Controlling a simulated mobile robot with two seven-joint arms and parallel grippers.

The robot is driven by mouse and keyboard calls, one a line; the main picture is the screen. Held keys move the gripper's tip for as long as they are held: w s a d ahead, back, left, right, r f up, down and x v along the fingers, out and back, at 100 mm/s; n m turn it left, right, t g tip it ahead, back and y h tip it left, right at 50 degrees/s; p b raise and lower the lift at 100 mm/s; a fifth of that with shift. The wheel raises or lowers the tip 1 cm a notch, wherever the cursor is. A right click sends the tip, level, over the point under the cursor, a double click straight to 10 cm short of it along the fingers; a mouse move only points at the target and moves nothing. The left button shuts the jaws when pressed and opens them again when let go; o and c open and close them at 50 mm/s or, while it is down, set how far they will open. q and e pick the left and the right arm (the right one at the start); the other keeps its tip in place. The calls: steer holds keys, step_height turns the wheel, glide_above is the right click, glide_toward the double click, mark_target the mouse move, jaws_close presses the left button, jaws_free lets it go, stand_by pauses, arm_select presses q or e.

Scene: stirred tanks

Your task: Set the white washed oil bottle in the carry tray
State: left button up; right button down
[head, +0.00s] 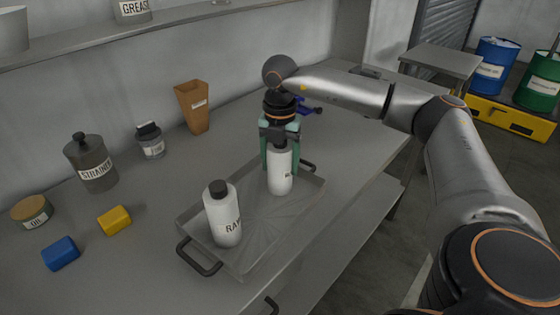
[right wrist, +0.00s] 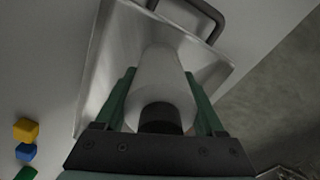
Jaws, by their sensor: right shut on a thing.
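My right gripper (head: 280,163) points down with its green fingers shut on a white bottle (head: 280,178) with a dark cap. The bottle is upright over the far end of the grey metal carry tray (head: 256,252); I cannot tell whether its base touches the floor of the tray. Its label is mostly turned away. In the right wrist view the bottle (right wrist: 162,78) sits between both fingers, with the tray (right wrist: 95,92) behind it. A second white bottle (head: 223,213) with a dark cap, labelled RAW, stands in the near end of the tray. My left gripper is not in view.
Left of the tray on the bench are a yellow block (head: 115,220), a blue block (head: 61,253), an OIL jar (head: 32,212), a STRAINER pot (head: 91,165) and a small jar (head: 150,142). A brown holder (head: 193,107) stands by the wall. A blue object (head: 305,107) lies behind my gripper.

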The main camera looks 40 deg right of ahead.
jaws_free()
step_height(320, 180, up, 12)
steer(key=shift+r+p, duration=0.15)
steer(key=shift+p, duration=0.35)
